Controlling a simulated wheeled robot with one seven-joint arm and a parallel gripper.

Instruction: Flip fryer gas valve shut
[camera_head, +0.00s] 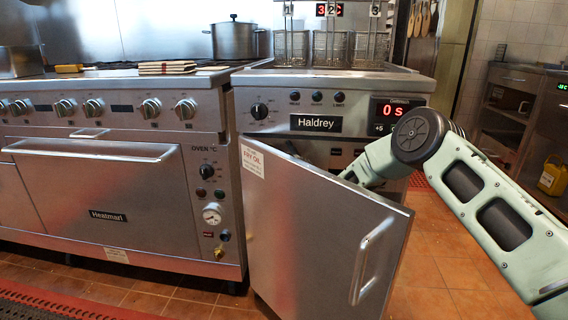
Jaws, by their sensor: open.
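The fryer (315,95) stands right of centre, with a Haldrey nameplate, a black knob and a red digital display on its front. Its steel cabinet door (300,230) is swung open towards me, with a bar handle at its lower right. My arm comes in from the right and bends down behind the door into the cabinet opening. My gripper is hidden behind the door. No fryer gas valve shows; the cabinet inside is mostly covered by the door.
An oven range (110,190) with several knobs stands left of the fryer, with a gauge and small brass fitting (219,253) low on its right side. Fryer baskets (330,48) sit on top. Tiled floor (450,270) is clear at right; a red mat (60,305) lies front left.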

